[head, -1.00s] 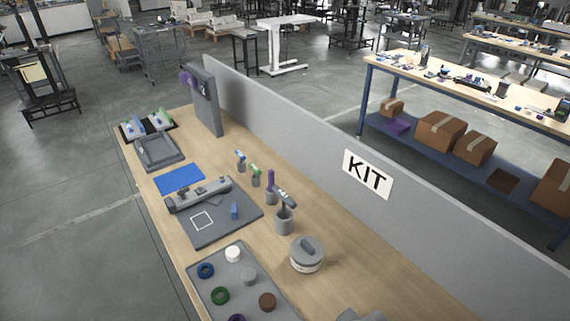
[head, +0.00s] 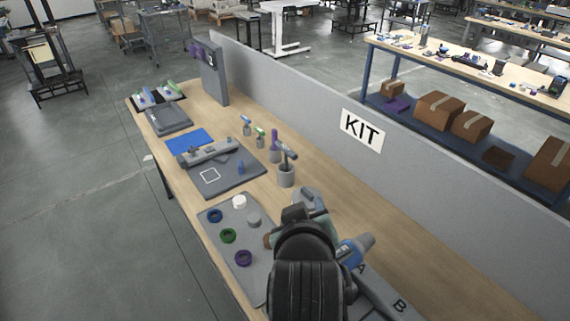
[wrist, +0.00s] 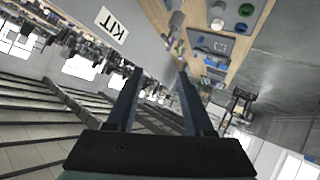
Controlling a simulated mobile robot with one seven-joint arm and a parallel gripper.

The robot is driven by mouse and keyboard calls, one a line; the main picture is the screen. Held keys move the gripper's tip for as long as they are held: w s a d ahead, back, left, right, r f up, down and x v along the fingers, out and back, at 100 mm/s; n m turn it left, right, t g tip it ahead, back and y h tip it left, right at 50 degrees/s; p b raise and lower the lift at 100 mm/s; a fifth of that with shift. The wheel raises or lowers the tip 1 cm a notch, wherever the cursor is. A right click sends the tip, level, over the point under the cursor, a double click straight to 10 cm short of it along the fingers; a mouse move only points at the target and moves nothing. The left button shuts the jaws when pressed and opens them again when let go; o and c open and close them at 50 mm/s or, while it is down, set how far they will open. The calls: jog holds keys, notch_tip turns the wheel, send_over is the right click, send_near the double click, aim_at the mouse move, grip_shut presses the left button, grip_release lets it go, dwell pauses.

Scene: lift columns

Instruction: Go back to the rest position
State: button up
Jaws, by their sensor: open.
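My gripper (wrist: 160,73) is open in the wrist view, with its two dark fingers apart and nothing between them. The wrist picture is turned over, with the KIT sign (wrist: 112,22) upside down. In the head view, my dark arm rises from the bottom over the near part of the workbench (head: 213,235). I cannot make out the fingers there. No marked rest position shows in either view.
A grey tray (head: 225,255) with coloured rings lies beside my arm. Grey cups with tools, including one cup (head: 286,176), stand behind it. A grey partition (head: 300,92) with the KIT sign (head: 362,129) runs along the bench.

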notch_tip(320, 180, up, 14)
jog(key=w+a+m+t+b, duration=0.1)
jog(key=w+t, duration=0.1)
jog(key=t, duration=0.3)
jog(key=s+a+r+m+t+b, duration=0.1)
jog(key=s+r+t, duration=0.4)
jog(key=r, duration=0.7)
jog(key=s+a+r+m+t+b, duration=0.1)
jog(key=s+r+m+t, duration=0.1)
jog(key=s+r+t, duration=0.3)
jog(key=s+r, duration=0.3)
jog(key=r, duration=0.3)
jog(key=shift+s+r+t+y, duration=0.25)
jog(key=shift+r+t+y, duration=0.05)
jog(key=shift+r+y, duration=0.1)
jog(key=shift+f, duration=0.15)
